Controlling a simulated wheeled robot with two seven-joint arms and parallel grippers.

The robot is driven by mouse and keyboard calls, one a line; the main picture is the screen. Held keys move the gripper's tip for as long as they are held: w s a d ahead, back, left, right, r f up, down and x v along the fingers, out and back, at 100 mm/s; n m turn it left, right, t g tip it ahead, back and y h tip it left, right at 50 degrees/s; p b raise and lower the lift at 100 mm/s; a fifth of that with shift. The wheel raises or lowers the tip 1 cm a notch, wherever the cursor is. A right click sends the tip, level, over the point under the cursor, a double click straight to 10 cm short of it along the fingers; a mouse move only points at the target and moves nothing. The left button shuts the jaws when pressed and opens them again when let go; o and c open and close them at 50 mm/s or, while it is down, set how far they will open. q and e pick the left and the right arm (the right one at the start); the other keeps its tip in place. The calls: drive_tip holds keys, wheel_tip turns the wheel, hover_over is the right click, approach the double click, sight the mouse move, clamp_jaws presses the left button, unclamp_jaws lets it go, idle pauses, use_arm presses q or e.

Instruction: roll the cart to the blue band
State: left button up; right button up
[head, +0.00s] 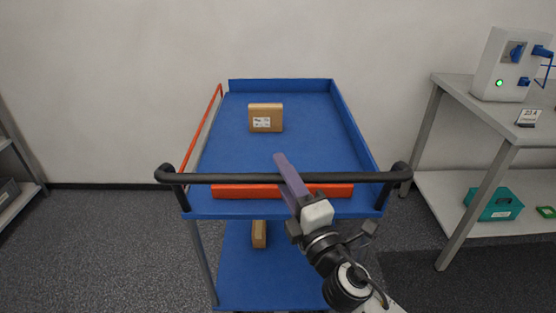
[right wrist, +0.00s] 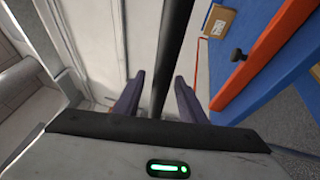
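The cart (head: 300,95) has a blue top tray with raised edges and a blue lower shelf (head: 285,285). Its black handle bar (head: 235,178) runs across the near end. My right gripper (head: 283,160) is at the handle, right of its middle, with a finger reaching over the bar. In the right wrist view, the handle bar (right wrist: 175,45) passes between the two fingers of my right gripper (right wrist: 159,78), with gaps beside it, so the gripper is open around the bar. My left gripper is out of view. No blue band on the floor shows.
A cardboard box (head: 266,118) lies on the top tray; another box (head: 259,234) is on the lower shelf. A grey bench (head: 455,90) with a cycler unit (head: 500,65) stands right, a shelf (head: 22,200) left. A wall (head: 130,90) is behind. Floor left of the cart is clear.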

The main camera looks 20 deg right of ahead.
drive_tip(key=shift+x, duration=1.55)
clamp_jaws()
drive_tip(key=shift+s+a+f, duration=0.1)
